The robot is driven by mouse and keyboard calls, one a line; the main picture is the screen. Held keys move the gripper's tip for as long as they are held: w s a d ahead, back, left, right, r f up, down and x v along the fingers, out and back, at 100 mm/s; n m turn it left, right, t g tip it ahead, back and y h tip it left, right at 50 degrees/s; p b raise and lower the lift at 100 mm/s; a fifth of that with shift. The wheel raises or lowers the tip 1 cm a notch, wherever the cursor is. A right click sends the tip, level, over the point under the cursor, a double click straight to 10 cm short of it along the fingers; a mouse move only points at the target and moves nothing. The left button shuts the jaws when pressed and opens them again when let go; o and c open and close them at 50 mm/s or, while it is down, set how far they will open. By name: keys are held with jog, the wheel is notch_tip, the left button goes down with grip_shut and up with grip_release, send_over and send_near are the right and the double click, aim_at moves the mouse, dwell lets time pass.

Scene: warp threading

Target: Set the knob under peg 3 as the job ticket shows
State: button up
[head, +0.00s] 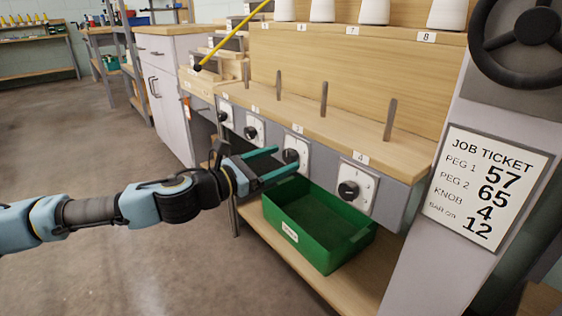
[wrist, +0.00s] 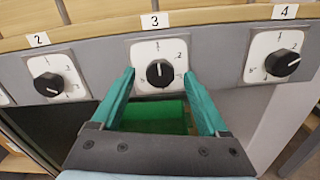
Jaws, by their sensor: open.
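The knob under peg 3 (wrist: 160,73) is a round black knob on a white dial plate, below the label "3". Its light mark points about straight up in the wrist view; the small dial figures are hard to read. It also shows in the head view (head: 291,156), partly behind a finger. My gripper (wrist: 159,78) is open, its two teal fingers to the left and right of the knob with gaps on both sides. In the head view my gripper (head: 288,160) reaches the dial from the left. The job ticket (head: 488,187) reads Peg 1 57, Peg 2 65, Knob 4, Bar on 12.
Similar knobs sit under label 2 (wrist: 48,84) and label 4 (wrist: 282,62). A green bin (head: 318,228) stands on the shelf below. Upright pegs (head: 324,98) rise from the wooden ledge above. A yellow rod (head: 232,36) slants over the ledge's far end.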

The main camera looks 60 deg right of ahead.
jog(key=shift+s+d, duration=0.2)
jog(key=shift+d, duration=0.3)
grip_shut()
dwell(0.3)
